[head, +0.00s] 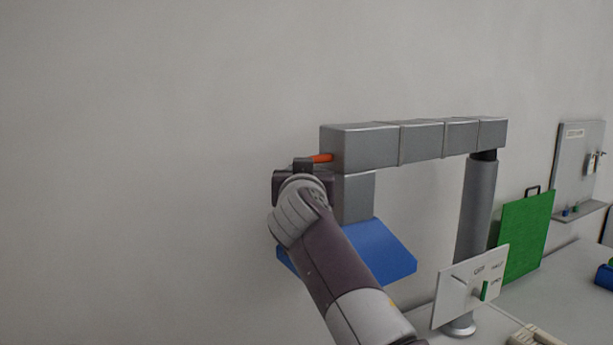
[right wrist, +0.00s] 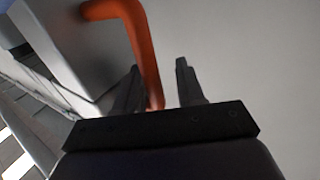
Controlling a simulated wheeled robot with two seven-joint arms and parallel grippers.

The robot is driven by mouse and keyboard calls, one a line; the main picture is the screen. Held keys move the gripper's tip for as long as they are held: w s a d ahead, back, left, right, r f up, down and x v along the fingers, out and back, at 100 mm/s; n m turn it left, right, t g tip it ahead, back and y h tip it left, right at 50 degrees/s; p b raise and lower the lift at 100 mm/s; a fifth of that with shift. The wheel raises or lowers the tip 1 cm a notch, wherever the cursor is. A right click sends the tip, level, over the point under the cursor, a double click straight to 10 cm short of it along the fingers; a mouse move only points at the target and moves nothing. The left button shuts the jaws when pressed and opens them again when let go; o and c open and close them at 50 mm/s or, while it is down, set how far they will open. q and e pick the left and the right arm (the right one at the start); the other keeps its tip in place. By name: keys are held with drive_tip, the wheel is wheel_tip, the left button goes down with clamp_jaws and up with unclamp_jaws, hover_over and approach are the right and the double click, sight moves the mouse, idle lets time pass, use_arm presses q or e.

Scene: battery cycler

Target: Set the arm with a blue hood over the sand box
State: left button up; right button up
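The grey jointed arm (head: 420,143) runs level from the top of a grey post (head: 475,205). A short grey duct hangs from its left end, with the blue hood (head: 385,250) below, partly hidden by my right arm. An orange handle (head: 322,158) sticks out of the arm's left end; it also shows in the right wrist view (right wrist: 143,45). My right gripper (right wrist: 160,80) is open around the handle. The handle lies between the fingers, close to the left one, with a gap to the right one. My left gripper is not in view. I see no sand box.
A white panel with a green lever (head: 462,285) stands in front of the post. A green board (head: 524,235) and a grey wall panel (head: 580,170) are at the right. A blue object (head: 605,276) sits at the right edge. The space left of the hood is clear.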

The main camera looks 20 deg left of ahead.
drive_tip(key=b+v, duration=1)
drive_tip(key=v, duration=0.2)
drive_tip(key=shift+s, duration=0.25)
